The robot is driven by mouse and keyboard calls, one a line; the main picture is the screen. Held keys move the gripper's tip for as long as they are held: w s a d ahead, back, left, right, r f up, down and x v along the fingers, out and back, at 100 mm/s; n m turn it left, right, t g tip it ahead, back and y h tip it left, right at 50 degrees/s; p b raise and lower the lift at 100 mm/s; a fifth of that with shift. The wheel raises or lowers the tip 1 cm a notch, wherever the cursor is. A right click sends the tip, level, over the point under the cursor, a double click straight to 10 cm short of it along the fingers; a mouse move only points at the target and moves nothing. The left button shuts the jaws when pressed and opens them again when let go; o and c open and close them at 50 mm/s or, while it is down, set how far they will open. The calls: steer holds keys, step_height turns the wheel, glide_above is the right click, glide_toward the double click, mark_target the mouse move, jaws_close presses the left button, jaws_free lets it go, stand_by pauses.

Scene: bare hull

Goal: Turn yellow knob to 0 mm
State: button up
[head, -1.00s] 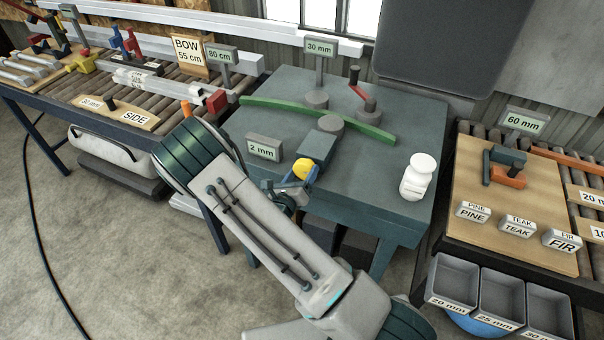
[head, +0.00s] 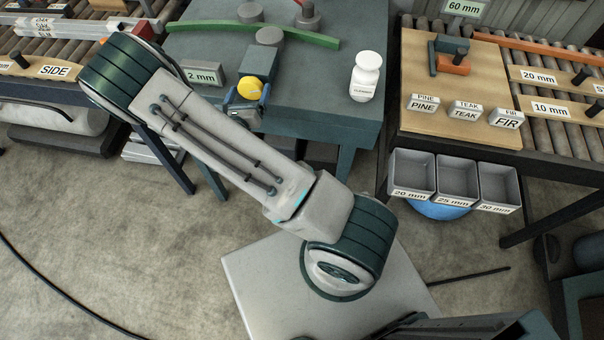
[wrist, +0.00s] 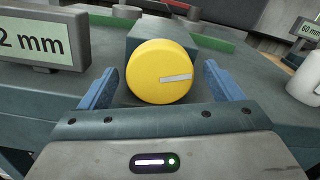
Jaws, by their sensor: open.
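The yellow knob (wrist: 160,72) is a round disc with a pale pointer line, on the front of a dark teal block (head: 258,62). In the wrist view the line runs from its middle to the right, nearly level. The knob also shows in the head view (head: 248,90). A grey display (wrist: 35,42) left of it reads "2 mm". My gripper (wrist: 160,85) is open, with one blue finger on each side of the knob. A narrow gap shows on each side. I cannot tell how deep the fingers reach along the knob.
A white bottle (head: 366,77) stands on the teal bench (head: 310,105) to the right of the block. A green curved bar (head: 255,30) lies behind it. Grey bins (head: 457,181) hang at the right bench. My arm crosses above the floor in front.

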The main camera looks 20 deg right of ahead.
steer(key=m+b, duration=0.1)
steer(key=m, duration=0.5)
steer(key=shift+d, duration=0.1)
steer(key=b+v, duration=0.3)
steer(key=v, duration=1.1)
steer(key=s+d+f+m+g+h+b, duration=0.2)
steer(key=s+d+f+m+g+b, duration=0.1)
steer(key=d+m+g+b, duration=0.25)
steer(key=s+d+f+m+g+h+b, duration=0.2)
steer(key=d+f+m+g+b, duration=0.15)
steer(key=d+b, duration=0.2)
steer(key=s+d+f+m+g+y+b, duration=0.3)
steer(key=s+f+m+g+y+b, duration=0.2)
steer(key=b, duration=0.8)
steer(key=s+f+m+g, duration=0.2)
steer(key=s+f+m, duration=0.1)
steer(key=f+m, duration=0.1)
steer(key=shift+s+f+g, duration=0.2)
steer(key=shift+f+g, duration=0.2)
steer(key=shift+f, duration=0.05)
steer(key=shift+s+r+y, duration=0.1)
steer(key=shift+y, duration=0.2)
